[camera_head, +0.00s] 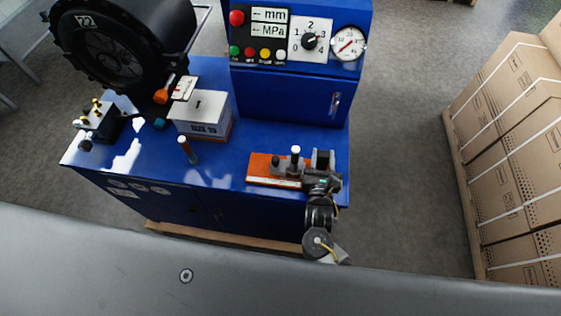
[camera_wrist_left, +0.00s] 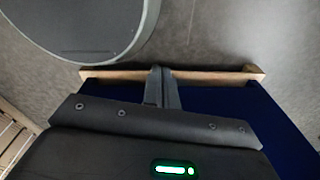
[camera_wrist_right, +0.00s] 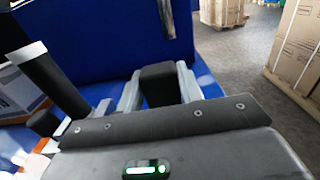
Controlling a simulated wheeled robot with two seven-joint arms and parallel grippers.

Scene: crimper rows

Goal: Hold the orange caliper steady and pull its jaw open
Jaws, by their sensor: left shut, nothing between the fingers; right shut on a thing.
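The orange caliper (camera_head: 260,166) lies on the blue bench top near its front edge in the head view. It has a pale scale strip along its front and a grey slide with dark knobs (camera_head: 294,158) on top. My right gripper (camera_head: 322,162) is at the caliper's right end, its fingers shut on a black block (camera_wrist_right: 158,84) that shows between them in the right wrist view. My left gripper (camera_wrist_left: 160,86) is shut and empty, beside the wooden strip at the bench's foot. It is not seen in the head view.
A blue cabinet (camera_head: 288,98) with gauges and knobs rises behind the caliper. Stacked cartons (camera_head: 515,150) are at the right.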

